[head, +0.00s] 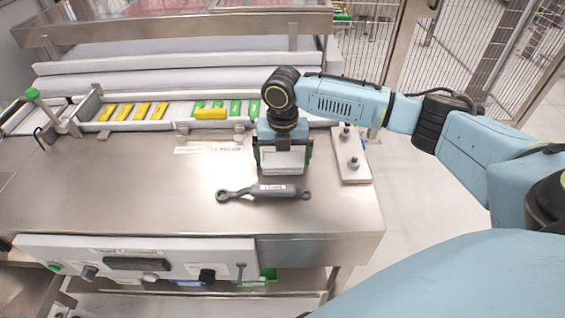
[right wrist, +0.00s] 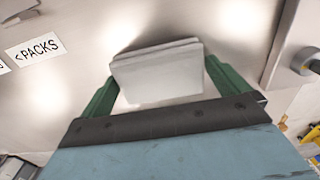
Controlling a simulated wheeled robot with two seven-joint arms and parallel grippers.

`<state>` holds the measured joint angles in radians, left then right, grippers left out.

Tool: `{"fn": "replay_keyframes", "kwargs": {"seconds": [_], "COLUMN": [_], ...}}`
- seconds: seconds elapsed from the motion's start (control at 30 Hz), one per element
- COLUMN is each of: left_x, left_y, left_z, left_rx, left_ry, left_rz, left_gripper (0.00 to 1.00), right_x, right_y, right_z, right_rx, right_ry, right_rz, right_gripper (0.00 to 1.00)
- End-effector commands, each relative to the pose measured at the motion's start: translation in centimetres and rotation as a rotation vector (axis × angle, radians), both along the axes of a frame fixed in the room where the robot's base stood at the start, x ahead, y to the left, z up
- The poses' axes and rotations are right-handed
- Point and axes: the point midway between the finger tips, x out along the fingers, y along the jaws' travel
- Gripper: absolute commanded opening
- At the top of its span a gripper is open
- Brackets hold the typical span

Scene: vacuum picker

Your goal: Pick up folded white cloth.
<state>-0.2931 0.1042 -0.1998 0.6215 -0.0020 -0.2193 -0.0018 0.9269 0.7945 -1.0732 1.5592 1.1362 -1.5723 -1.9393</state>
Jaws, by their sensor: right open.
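The folded white cloth (right wrist: 157,72) lies on the metal table in the right wrist view, between the two green fingers of my right gripper (right wrist: 165,85). The fingers are apart, one at each side of the cloth, with a gap visible on the left side; whether the right finger touches it I cannot tell. In the head view the cloth (head: 283,161) shows below my right gripper (head: 283,158), which points down at the table. My left gripper is not in view.
A grey tool (head: 264,192) lies just in front of the cloth. A plate with knobs (head: 351,157) stands to the right, near the table's edge. Behind are yellow packs (head: 142,111) and green packs (head: 235,109) in a tray. The table's left part (head: 110,190) is clear.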

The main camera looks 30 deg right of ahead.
Motion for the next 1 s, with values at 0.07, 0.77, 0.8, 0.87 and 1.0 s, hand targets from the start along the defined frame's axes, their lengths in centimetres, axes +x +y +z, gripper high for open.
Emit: {"fn": "replay_keyframes", "kwargs": {"seconds": [0.07, 0.77, 0.8, 0.87, 1.0], "left_x": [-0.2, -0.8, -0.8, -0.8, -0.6], "left_y": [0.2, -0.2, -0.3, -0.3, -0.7], "left_z": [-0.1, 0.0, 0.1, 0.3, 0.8], "left_rx": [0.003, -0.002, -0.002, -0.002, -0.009], "left_ry": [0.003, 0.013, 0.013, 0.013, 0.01], "left_rz": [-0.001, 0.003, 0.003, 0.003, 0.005], "left_gripper": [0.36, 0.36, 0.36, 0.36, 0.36], "right_x": [0.0, 0.0, 0.1, 0.1, 0.1], "right_y": [0.0, 0.0, 0.0, 0.0, 0.0], "right_z": [-0.2, 0.2, 0.6, 1.5, 4.4], "right_rx": [0.0, 0.0, 0.001, 0.002, 0.0], "right_ry": [-0.001, -0.001, -0.003, -0.003, -0.005], "right_rz": [0.0, 0.0, 0.0, 0.0, 0.001], "right_gripper": [1.0, 0.68, 0.68, 0.68, 0.68]}}
